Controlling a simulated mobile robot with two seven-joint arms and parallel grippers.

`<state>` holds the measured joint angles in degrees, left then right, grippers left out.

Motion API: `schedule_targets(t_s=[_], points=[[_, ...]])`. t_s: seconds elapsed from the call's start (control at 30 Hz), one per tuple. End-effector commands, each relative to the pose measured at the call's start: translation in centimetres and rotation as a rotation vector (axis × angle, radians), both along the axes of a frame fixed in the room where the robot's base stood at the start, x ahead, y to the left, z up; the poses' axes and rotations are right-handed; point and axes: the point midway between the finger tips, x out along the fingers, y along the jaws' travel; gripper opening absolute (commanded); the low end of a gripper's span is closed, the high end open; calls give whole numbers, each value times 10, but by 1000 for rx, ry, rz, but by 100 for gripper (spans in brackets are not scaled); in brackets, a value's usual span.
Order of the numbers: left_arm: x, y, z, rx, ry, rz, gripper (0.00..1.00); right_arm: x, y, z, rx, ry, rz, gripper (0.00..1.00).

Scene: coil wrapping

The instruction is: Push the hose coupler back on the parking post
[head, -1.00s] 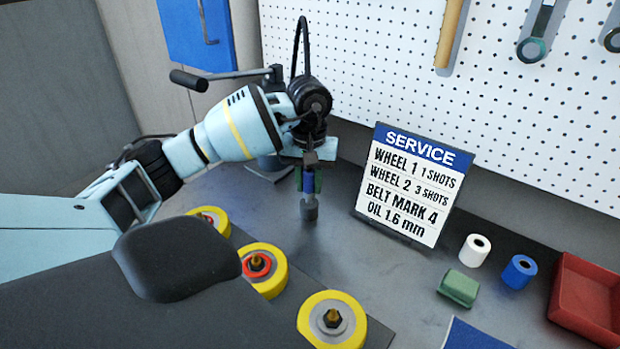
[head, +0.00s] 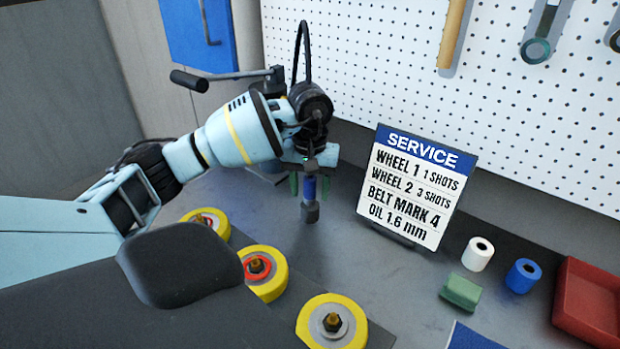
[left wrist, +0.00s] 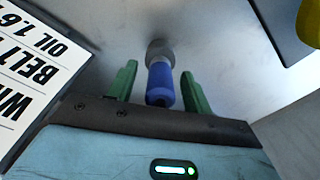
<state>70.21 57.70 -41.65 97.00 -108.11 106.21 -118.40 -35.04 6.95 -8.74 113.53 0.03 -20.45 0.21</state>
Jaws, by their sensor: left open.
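The hose coupler is a blue sleeve (head: 309,188) with a grey lower end (head: 310,213), upright over the bench in the head view. In the left wrist view the blue sleeve (left wrist: 160,86) and grey end (left wrist: 160,50) show between my fingers. My left gripper (head: 310,184) is open around the blue sleeve; in the left wrist view its two green fingers (left wrist: 159,78) stand apart with a gap on each side. A black hose (head: 300,50) loops up behind my wrist. The parking post is not clearly distinguishable from the grey end. My right gripper is not in view.
A service sign (head: 416,187) stands just right of the coupler. Yellow wheels (head: 332,322) line the near left side. A white roll (head: 478,254), a blue roll (head: 522,276), a green block (head: 461,291) and a red tray (head: 590,300) lie right. A pegboard (head: 380,70) stands behind.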

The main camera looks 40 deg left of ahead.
Motion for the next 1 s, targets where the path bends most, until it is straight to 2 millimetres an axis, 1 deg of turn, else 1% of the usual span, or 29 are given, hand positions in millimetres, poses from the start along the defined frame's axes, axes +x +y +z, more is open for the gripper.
schedule_targets(t_s=[0.13, 0.5, 0.6, 0.77, 1.0], points=[[0, 0, 0, 0, 0, 0, 50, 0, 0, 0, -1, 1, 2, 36], [1, 0, 59, 0, -4, 0, 50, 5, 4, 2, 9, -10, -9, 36], [0, 0, 70, 0, -2, 0, 50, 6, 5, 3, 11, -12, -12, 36], [0, 0, 78, 1, -1, 0, 50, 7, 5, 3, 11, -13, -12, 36], [0, 0, 78, 0, 0, 0, 50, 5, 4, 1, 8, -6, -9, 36]])
